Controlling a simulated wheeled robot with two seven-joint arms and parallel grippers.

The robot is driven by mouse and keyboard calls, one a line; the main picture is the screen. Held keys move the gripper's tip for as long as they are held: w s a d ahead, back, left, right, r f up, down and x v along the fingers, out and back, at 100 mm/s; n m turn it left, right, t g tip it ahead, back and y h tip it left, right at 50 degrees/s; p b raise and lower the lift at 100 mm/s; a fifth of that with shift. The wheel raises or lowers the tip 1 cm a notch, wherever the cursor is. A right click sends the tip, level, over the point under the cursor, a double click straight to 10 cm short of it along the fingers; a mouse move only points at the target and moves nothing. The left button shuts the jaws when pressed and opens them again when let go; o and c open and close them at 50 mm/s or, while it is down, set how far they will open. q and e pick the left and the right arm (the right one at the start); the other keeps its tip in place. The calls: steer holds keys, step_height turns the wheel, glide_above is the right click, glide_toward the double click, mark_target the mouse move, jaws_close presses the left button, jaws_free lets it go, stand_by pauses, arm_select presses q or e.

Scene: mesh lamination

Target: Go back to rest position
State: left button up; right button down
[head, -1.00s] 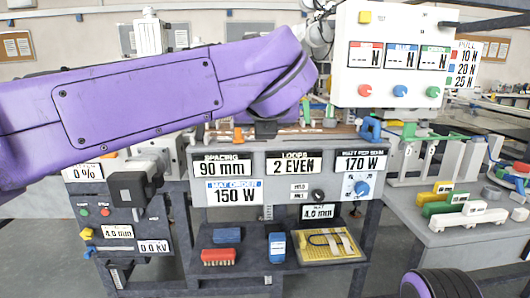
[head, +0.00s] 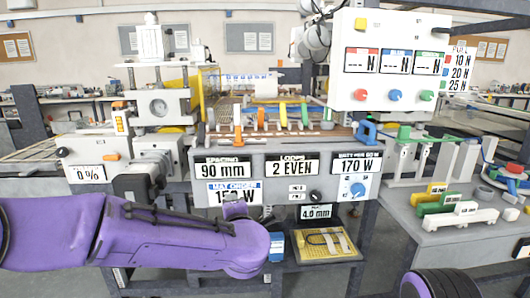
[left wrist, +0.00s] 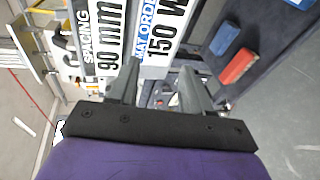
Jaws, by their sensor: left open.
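My left arm comes in low from the left in the head view, a purple link lying in front of the lower part of the machine. My left gripper (left wrist: 158,90) shows in the left wrist view with its two dark fingers apart and nothing between them. Beyond the fingers is the machine's front panel (left wrist: 118,30) with its SPACING and MAT ORDER labels. In the head view the left gripper's fingers cannot be made out. Of my right arm only a dark and purple rounded part shows at the bottom right edge of the head view; its gripper is not seen.
The grey control panel (head: 330,192) stands ahead with the white box (head: 385,75) above it. A lower shelf holds a yellow board (head: 325,244) and a blue block (head: 276,246). A red brush (left wrist: 238,66) lies near a blue one (left wrist: 225,38). A side table (head: 440,243) is at right.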

arm_select(q)
steer(key=s+a+f+m+g+p, duration=0.1)
steer(key=s+a+f+m, duration=0.3)
steer(key=f, duration=0.5)
steer(key=s+a+f+m+g+h+p, duration=0.1)
steer(key=s+a+f+m+g, duration=0.15)
steer(key=s+f, duration=0.45)
steer(key=s+a+f+m+g+p, duration=0.15)
steer(key=a+f+m, duration=0.25)
steer(key=f, duration=0.6)
steer(key=s+a+f+m+g+p, duration=0.1)
steer(key=s+a+f+g, duration=0.1)
steer(key=s, duration=0.7)
steer(key=s+a+f+m+g+p, duration=0.1)
steer(key=s+a+f+g, duration=0.1)
steer(key=s+a+f, duration=0.3)
steer(key=s+a+f+m+g+p, duration=0.1)
steer(key=s+a, duration=0.4)
steer(key=s, duration=0.9)
step_height(320, 180, down, 3)
steer(key=shift+r+m+g+y, duration=0.2)
steer(key=shift+m+g+y, duration=0.2)
steer(key=shift+m+g, duration=0.25)
steer(key=shift+s, duration=0.1)
